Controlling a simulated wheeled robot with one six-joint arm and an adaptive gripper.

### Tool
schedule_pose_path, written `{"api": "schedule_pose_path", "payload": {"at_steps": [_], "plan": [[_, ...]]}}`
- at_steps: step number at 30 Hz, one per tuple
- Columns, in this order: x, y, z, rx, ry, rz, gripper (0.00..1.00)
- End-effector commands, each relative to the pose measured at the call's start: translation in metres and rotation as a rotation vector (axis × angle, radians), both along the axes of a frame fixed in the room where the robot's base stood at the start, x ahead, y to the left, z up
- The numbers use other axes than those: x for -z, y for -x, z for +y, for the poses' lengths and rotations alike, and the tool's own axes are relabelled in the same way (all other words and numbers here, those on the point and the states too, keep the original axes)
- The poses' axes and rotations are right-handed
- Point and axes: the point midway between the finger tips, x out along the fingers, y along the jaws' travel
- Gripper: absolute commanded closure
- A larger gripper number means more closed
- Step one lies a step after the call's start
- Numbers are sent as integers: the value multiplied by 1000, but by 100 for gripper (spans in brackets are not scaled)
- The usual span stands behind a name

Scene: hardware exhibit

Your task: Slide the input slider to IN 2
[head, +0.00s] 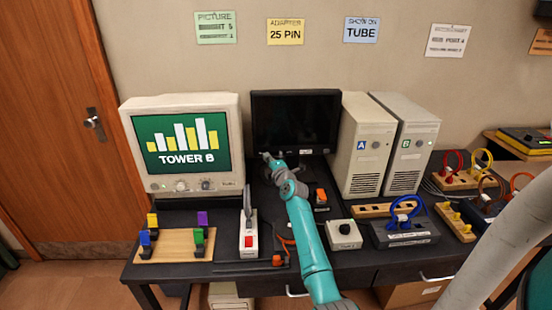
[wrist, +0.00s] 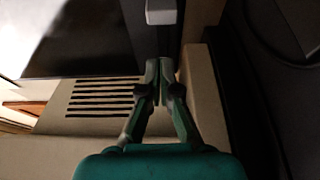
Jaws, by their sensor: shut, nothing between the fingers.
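My gripper (head: 268,157) is at the lower left of the dark flat monitor (head: 295,120), right of the beige CRT monitor (head: 183,188). In the wrist view my gripper (wrist: 161,70) is shut and empty. Its tips lie over a dark grey strip or slot, and a small pale block (wrist: 161,12) sits on that strip beyond the tips, apart from them. This block may be the slider knob; I cannot tell for sure. No IN 2 mark is readable in either view.
A beige vented casing (wrist: 100,100) lies close left of the fingers in the wrist view. Two computer towers, A (head: 360,150) and B (head: 410,150), stand right. A white switch box (head: 248,243), a knob box (head: 343,236) and a peg board (head: 178,246) occupy the desk front.

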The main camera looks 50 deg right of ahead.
Motion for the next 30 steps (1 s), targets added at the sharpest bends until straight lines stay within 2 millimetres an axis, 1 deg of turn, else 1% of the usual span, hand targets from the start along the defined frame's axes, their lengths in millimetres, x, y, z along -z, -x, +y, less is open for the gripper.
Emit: {"api": "schedule_pose_path", "payload": {"at_steps": [1, 6, 12, 15, 21, 30], "plan": [[2, 12, 5, 2, 0, 0, 100], [2, 40, 21, 1, 0, 1, 100], [1, 68, 39, 0, 0, 1, 100], [1, 78, 44, 0, -1, 0, 100], [1, 87, 49, 0, -1, 0, 100], [1, 87, 49, -1, -1, 0, 100]]}}
